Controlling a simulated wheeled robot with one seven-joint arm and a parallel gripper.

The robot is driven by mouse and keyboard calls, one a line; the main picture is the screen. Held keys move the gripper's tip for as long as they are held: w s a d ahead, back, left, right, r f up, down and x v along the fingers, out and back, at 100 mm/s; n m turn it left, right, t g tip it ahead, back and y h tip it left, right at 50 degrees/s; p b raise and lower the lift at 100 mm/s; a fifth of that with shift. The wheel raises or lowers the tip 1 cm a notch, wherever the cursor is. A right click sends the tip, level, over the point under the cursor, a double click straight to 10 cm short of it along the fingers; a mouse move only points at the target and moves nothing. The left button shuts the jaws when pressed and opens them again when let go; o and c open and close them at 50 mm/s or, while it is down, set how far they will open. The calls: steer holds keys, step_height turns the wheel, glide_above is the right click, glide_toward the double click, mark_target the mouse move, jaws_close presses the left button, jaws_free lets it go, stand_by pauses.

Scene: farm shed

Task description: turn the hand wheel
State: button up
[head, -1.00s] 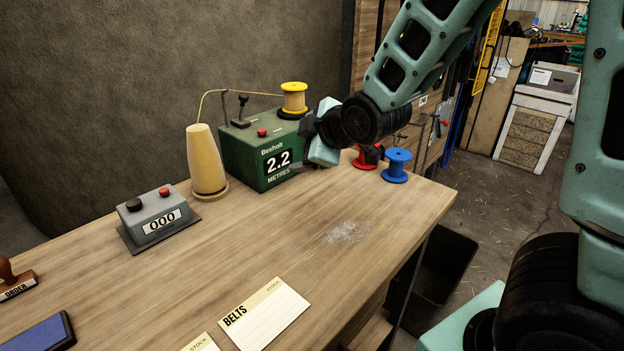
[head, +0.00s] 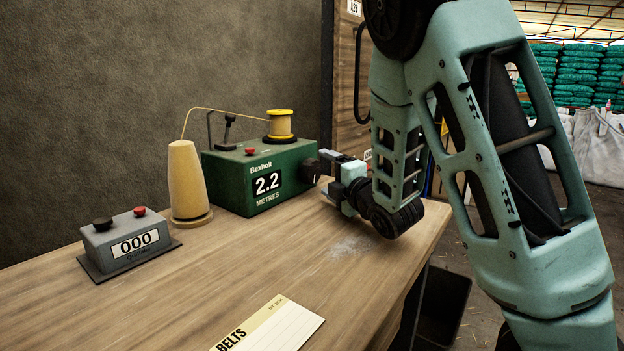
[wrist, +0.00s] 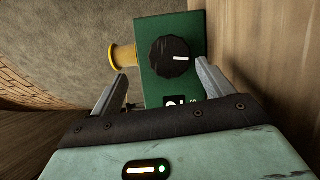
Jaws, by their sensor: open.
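The hand wheel (wrist: 172,57) shows in the wrist view as a round, ribbed black knob with a white mark pointing right. It sits on the end face of the green measuring box (wrist: 194,24). In the head view the green box (head: 228,178) reads 2.2 metres, and my gripper (head: 322,166) is at its right end and hides most of the wheel. In the wrist view my gripper (wrist: 163,76) is open, with one finger on each side of the wheel's lower part. I cannot tell whether the fingers touch it.
A yellow spool (head: 281,126) stands on top of the green box, with a thread to the cream cone (head: 187,180) at its left. A grey counter (head: 128,238) reading 000 is farther left. A BELTS card (head: 270,325) lies in front. The wooden bench (head: 230,275) is clear between.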

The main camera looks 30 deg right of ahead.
mark_target(315, 173)
steer(key=shift+w+f, duration=0.2)
steer(key=shift+f, duration=0.85)
steer(key=w, duration=0.4)
steer(key=w+r, duration=0.1)
steer(key=w, duration=0.2)
steer(key=shift+d, duration=0.15)
steer(key=c, duration=1)
